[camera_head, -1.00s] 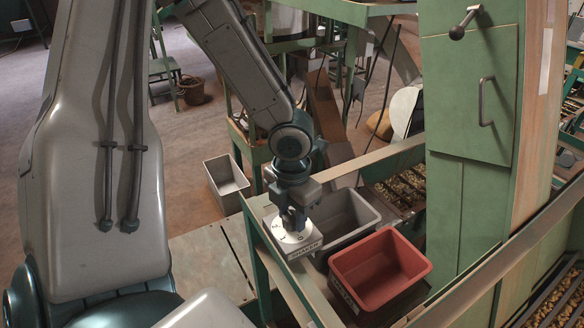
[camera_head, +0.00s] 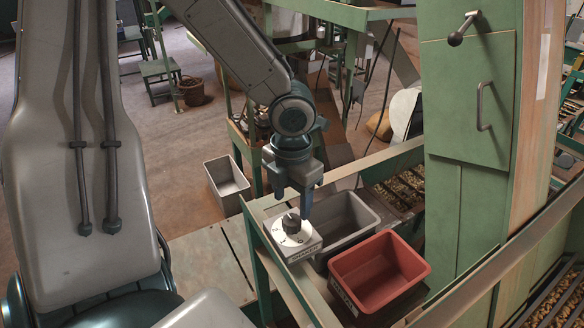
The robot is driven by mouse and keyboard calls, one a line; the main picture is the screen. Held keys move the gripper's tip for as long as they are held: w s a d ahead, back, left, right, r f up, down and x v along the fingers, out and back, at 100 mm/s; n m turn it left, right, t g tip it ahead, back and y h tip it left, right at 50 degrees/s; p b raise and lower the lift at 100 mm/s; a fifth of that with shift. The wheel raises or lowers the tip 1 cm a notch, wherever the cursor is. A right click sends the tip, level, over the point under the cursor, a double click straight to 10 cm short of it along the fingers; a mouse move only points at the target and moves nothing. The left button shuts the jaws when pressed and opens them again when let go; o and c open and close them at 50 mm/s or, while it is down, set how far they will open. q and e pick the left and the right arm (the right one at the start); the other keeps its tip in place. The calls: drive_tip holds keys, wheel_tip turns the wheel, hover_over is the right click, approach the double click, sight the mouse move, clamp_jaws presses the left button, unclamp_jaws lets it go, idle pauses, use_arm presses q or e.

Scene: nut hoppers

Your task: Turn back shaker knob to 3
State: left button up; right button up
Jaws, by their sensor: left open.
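The shaker knob (camera_head: 291,223) is a small dark knob on a round white dial (camera_head: 285,240) with printed numbers. The dial sits on a box with a label reading SHAKER (camera_head: 304,252), on the green frame. I cannot tell for sure which number the knob points at. My left gripper (camera_head: 292,203) hangs over the dial, pointing down. Its fingers are apart and empty, just above and around the top of the knob. My right gripper is not in view.
A grey bin (camera_head: 338,242) and a red bin (camera_head: 347,272) stand right of the dial. Another grey bin (camera_head: 218,187) is on the floor at left. A green cabinet (camera_head: 452,205) with a handle rises at right, and a rail (camera_head: 500,272) crosses the lower right.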

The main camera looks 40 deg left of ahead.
sight(291, 220)
use_arm(q)
wheel_tip(291, 220, up, 5)
drive_tip(key=shift+r+p, duration=0.1)
drive_tip(key=shift+p, duration=0.6)
